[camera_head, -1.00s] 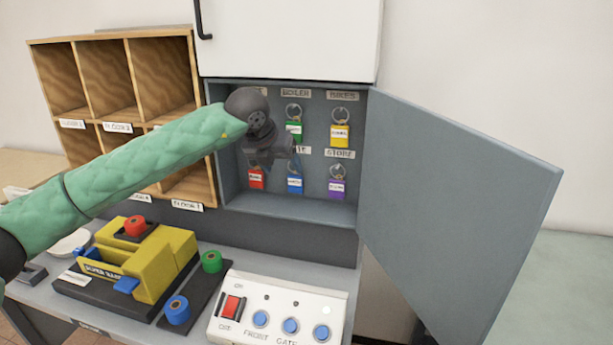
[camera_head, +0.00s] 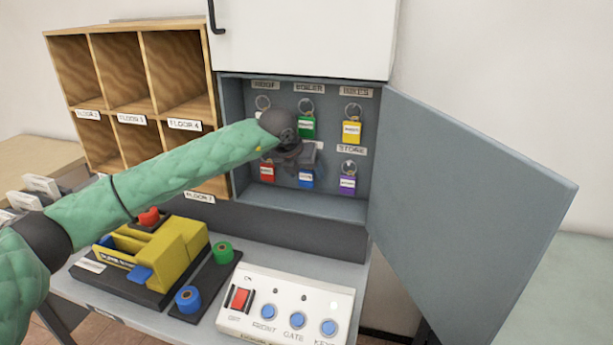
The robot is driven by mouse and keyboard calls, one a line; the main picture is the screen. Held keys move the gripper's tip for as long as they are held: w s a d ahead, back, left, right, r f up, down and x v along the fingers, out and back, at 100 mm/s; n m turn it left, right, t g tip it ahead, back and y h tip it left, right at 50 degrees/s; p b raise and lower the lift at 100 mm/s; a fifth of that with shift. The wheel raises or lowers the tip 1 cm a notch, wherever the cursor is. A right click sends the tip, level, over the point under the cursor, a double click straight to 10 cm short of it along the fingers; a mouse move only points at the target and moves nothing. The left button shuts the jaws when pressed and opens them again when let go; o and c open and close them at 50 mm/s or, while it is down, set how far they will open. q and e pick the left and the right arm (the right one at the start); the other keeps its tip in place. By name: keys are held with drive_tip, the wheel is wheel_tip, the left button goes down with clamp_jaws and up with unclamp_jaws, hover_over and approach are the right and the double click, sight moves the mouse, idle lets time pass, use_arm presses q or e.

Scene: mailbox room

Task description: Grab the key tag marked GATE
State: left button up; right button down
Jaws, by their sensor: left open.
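The grey key cabinet (camera_head: 330,208) stands open with two rows of hanging key tags. A blue tag (camera_head: 306,180) hangs in the middle of the lower row; the plate above it is almost wholly hidden by my gripper. A red tag (camera_head: 267,171) hangs to its left, and a purple tag (camera_head: 348,184) hangs to its right under STORE. My left gripper (camera_head: 303,165) is open in front of the cabinet, just above the blue tag and covering its ring. I cannot tell whether it touches the tag. My right gripper is out of view.
Green (camera_head: 306,127) and yellow (camera_head: 352,132) tags hang in the upper row. The cabinet door (camera_head: 470,210) swings out to the right. Wooden pigeonholes (camera_head: 125,75) stand at left.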

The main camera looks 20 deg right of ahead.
use_arm(q)
drive_tip(key=shift+f, duration=0.1)
drive_tip(key=c, duration=1.3)
drive_tip(key=shift+c, duration=0.2)
